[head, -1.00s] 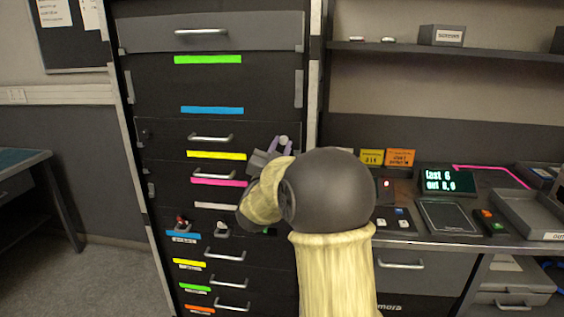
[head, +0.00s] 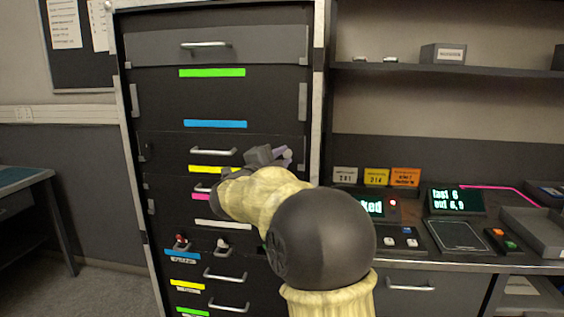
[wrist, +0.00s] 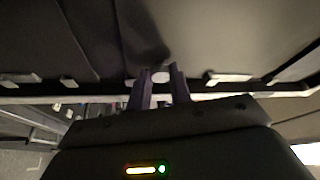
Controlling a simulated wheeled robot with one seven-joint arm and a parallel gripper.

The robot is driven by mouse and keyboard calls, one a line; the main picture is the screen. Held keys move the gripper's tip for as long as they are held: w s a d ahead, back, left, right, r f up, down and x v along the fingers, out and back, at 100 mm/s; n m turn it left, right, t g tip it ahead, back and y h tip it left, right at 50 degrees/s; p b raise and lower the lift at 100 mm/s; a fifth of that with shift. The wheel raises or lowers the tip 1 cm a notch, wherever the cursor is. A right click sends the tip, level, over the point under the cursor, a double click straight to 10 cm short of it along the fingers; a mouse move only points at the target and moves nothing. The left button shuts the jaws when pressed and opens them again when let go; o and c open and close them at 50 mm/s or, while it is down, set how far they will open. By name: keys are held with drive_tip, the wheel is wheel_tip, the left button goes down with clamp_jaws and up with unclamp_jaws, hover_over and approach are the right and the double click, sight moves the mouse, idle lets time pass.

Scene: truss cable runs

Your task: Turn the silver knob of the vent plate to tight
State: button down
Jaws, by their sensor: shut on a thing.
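The silver knob (wrist: 160,77) shows as a pale round end between the two purple fingers of my gripper (wrist: 161,88) in the wrist view. My gripper is shut on it. In the head view my gripper (head: 281,155) is at the right side of the dark rack, level with a panel with a silver handle (head: 213,152), above the yellow strip. The knob is hidden there by the gripper and my arm. I take the dark panel behind the fingers for the vent plate (wrist: 200,45), but its outline and any tight mark are not readable.
The rack's pale right post (head: 318,100) stands close beside my gripper. Red and white controls (head: 181,241) sit lower on the rack.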

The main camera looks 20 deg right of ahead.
drive_tip(key=shift+m+g, duration=0.3)
drive_tip(key=shift+m, duration=0.2)
drive_tip(key=c, duration=1.3)
unclamp_jaws()
drive_tip(key=shift+o, duration=0.2)
drive_tip(key=v, duration=1.7)
drive_tip(key=shift+s+a, duration=0.1)
